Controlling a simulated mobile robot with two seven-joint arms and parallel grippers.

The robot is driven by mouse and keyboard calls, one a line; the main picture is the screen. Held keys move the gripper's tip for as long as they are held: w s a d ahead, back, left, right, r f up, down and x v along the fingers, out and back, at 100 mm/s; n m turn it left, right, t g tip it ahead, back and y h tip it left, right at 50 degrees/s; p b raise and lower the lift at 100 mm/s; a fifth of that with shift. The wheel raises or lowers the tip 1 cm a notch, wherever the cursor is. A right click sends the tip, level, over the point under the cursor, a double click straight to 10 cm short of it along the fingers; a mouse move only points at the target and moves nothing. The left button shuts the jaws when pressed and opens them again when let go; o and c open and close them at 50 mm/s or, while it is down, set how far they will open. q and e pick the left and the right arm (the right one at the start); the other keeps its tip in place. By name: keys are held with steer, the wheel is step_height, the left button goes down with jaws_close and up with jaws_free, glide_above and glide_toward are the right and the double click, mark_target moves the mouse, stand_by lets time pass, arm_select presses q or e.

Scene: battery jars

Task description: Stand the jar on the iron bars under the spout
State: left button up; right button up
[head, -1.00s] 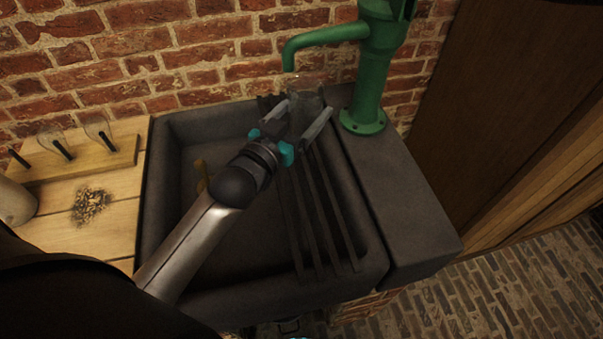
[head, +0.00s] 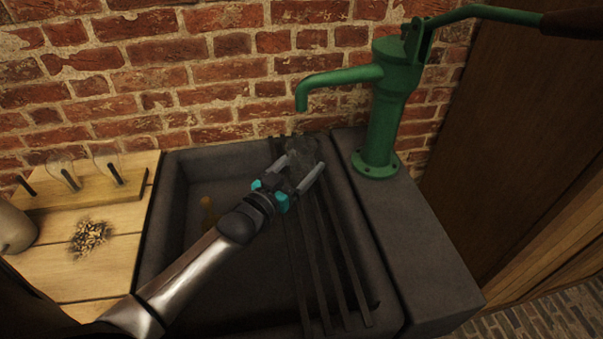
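The clear glass jar (head: 302,147) is at the far end of the iron bars (head: 337,262), near and below the spout (head: 302,100) of the green pump. It looks roughly upright. Its see-through outline is faint against the dark sink, and I cannot tell whether its base touches the bars. My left gripper (head: 303,162) reaches in from the lower left with one finger on each side of the jar. The fingers are apart, but whether they press on the glass is not clear. My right gripper is not in view.
The dark stone sink (head: 160,240) surrounds the bars. The green pump (head: 388,120) stands on the ledge (head: 425,250) at its right. A brick wall is close behind.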

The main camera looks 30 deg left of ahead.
arm_select(q)
steer(key=shift+f, duration=0.75)
steer(key=shift+f, duration=0.1)
steer(key=o, duration=1.3)
steer(key=shift+f, duration=0.1)
steer(key=shift+s+r, duration=0.1)
steer(key=shift+r, duration=0.1)
steer(key=s, duration=0.4)
steer(key=s+a+p, duration=0.1)
steer(key=s, duration=0.6)
steer(key=shift+s+a+p, duration=0.35)
steer(key=shift+p, duration=0.05)
